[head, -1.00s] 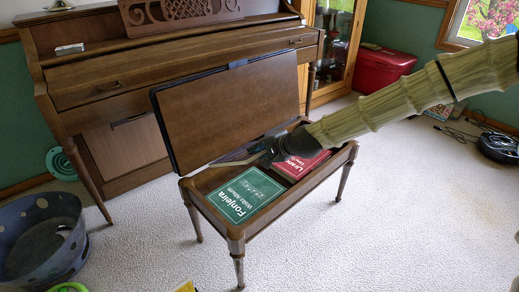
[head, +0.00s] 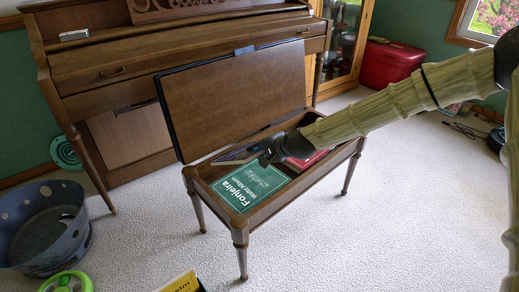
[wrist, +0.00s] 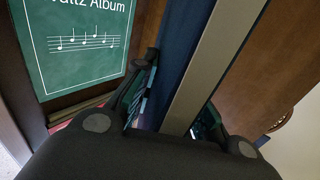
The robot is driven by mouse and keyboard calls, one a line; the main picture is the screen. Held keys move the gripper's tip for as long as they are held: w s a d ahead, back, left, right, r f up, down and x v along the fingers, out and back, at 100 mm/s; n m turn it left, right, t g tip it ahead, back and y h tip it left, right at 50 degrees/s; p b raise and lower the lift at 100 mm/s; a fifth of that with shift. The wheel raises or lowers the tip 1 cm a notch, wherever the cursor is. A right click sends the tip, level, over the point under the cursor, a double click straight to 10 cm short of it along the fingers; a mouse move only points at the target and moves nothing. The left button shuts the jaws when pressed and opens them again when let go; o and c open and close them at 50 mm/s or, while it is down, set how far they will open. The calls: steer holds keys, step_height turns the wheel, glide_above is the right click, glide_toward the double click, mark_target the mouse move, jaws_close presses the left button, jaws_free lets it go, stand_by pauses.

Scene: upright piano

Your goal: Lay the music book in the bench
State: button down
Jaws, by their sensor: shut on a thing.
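The open piano bench (head: 300,185) stands before the piano, its hinged lid (head: 235,95) tilted up. My gripper (head: 262,158) is low over the box, shut on a thin music book (head: 235,156) seen nearly edge-on. In the wrist view the music book (wrist: 188,65) shows as a dark blue face beside a pale edge, between the fingers. A green "Waltz Album" book (head: 250,186) lies flat inside the box. A red book (head: 305,160) lies to its right, partly hidden by my gripper. Whether the held book touches the box is unclear.
The upright piano (head: 190,65) is close behind the lid. A dark blue bin (head: 45,235) and a green round object (head: 65,283) stand on the carpet at left. A yellow item (head: 182,284) is at the bottom edge. Carpet right of the bench is clear.

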steer(key=shift+w+a+f+b, duration=0.2)
steer(key=shift+f+b, duration=0.15)
steer(key=shift+f, duration=0.5)
steer(key=shift+w+a+f+b, duration=0.15)
steer(key=shift+f+b, duration=0.2)
steer(key=shift+f, duration=0.45)
steer(key=shift+w+a+f+b, duration=0.1)
steer(key=shift+w+f+b, duration=0.2)
steer(key=shift+f, duration=0.55)
steer(key=shift+s, duration=0.1)
steer(key=c, duration=1.4)
jaws_free()
steer(key=shift+o, duration=0.2)
steer(key=shift+s, duration=0.1)
steer(key=v, duration=1.2)
